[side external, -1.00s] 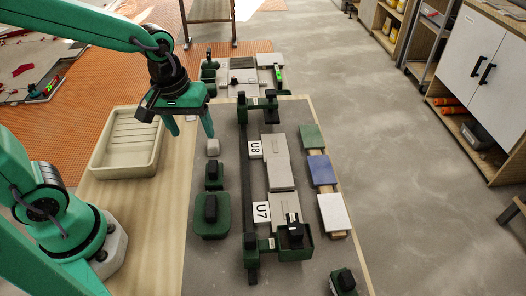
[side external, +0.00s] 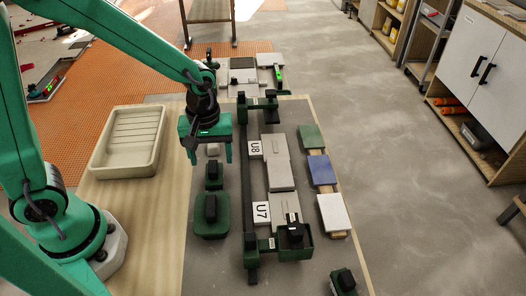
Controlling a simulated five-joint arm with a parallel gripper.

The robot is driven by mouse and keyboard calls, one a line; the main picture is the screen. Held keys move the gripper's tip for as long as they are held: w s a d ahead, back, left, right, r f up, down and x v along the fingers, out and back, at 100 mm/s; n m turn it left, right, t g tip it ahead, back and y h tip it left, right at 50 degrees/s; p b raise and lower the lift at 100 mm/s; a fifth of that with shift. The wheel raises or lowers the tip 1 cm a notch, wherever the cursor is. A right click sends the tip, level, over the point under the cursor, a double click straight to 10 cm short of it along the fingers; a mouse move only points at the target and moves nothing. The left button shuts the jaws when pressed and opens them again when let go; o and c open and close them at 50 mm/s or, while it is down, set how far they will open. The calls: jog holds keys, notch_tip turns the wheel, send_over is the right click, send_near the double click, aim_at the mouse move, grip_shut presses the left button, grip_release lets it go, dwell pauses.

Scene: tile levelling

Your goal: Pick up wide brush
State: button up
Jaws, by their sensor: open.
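Two green pads with black upright grips lie on the grey mat (side external: 225,275). The wider pad (side external: 211,226) is nearer the camera; the narrower pad (side external: 213,184) lies just beyond it. The wider one may be the wide brush, but I cannot tell for sure. My gripper (side external: 211,160) is open, pointing down, with its fingers apart just beyond the narrower pad in the picture. A small pale block (side external: 212,150) shows between the fingers, partly hidden. I see nothing held.
A beige ribbed tray (side external: 128,143) stands at the left. A dark rail (side external: 252,190) with pale tiles (side external: 281,177) beside it runs along the mat. Green, blue and white sample tiles (side external: 320,170) lie at the right. Another green tool (side external: 343,281) sits at the near edge.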

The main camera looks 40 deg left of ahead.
aim_at(212, 166)
jog(key=shift+f, duration=0.5)
jog(key=shift+f, duration=0.15)
jog(key=shift+f, duration=2.45)
jog(key=c, duration=1.3)
jog(key=shift+r, duration=0.1)
jog(key=shift+r, duration=4.95)
